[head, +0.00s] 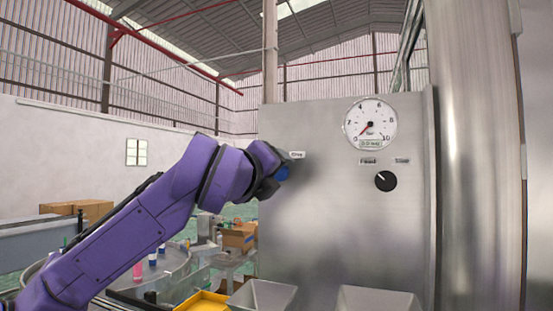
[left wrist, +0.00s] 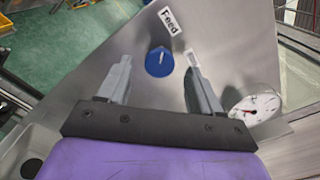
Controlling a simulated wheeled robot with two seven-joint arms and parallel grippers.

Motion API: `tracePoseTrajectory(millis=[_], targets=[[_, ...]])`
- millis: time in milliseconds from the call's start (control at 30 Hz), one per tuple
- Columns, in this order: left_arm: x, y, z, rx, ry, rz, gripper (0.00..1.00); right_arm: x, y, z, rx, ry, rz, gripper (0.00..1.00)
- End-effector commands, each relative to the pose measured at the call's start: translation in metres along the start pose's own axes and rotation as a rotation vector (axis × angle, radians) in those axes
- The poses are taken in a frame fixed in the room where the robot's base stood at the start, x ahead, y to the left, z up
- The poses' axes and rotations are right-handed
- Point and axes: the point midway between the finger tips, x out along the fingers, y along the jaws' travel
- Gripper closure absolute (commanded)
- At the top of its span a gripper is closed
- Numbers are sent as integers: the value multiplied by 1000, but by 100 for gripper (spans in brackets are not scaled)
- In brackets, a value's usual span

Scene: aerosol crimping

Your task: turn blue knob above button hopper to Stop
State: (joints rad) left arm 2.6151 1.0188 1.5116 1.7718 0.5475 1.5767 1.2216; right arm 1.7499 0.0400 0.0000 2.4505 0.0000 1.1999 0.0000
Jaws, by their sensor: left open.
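The blue knob (head: 282,174) is on the upright steel panel in the head view, mostly hidden behind my left gripper (head: 274,177). A small label (head: 297,155) sits just above it. In the left wrist view the blue knob (left wrist: 157,65) lies between the two spread fingers of my left gripper (left wrist: 158,66), with a gap on both sides. The knob has a pale pointer mark. My right gripper is not in view.
A black knob (head: 385,181) with two labels above it and a round gauge (head: 370,124) are on the same panel, to the right. Metal bins (head: 262,297) (head: 378,300) stick out below. A yellow tray (head: 203,302) is at the lower left.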

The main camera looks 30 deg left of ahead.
Motion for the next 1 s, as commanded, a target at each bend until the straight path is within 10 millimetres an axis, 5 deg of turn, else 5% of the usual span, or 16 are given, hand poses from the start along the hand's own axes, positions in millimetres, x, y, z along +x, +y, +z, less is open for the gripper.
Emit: tracePoseTrajectory(millis=[167,433,467,633,1000], targets=[[21,-1,2,0,-1,1,35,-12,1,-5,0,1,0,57],[24,1,1,-1,-3,0,35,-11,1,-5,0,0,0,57],[24,1,1,-1,-3,0,38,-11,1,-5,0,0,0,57],[24,1,1,0,-2,0,91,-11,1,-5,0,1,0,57],[24,2,0,41,-3,1,91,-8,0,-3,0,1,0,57]])
